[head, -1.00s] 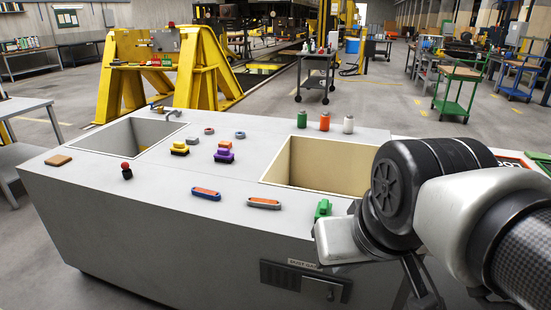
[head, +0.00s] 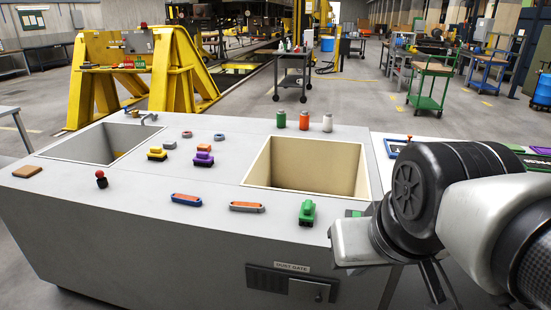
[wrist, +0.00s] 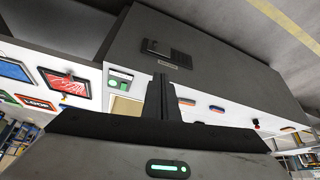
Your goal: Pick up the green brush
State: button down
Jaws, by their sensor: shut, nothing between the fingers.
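A small green block-shaped object (head: 307,212), which looks like the green brush, stands on the grey counter (head: 130,210) near its front edge, right of the orange-and-grey bar. My gripper (wrist: 163,97) shows in the wrist view with its two fingers together and nothing between them. In the head view, my wrist is to the right of the green brush and apart from it; the fingertips are not clear there. I cannot make out the brush for sure in the wrist view.
A beige-lined open bin (head: 310,165) lies behind the brush, and a metal sink (head: 90,143) at far left.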

aim_at(306, 215)
jog(key=i+j+z, duration=0.5)
jog(key=i+j, duration=0.3)
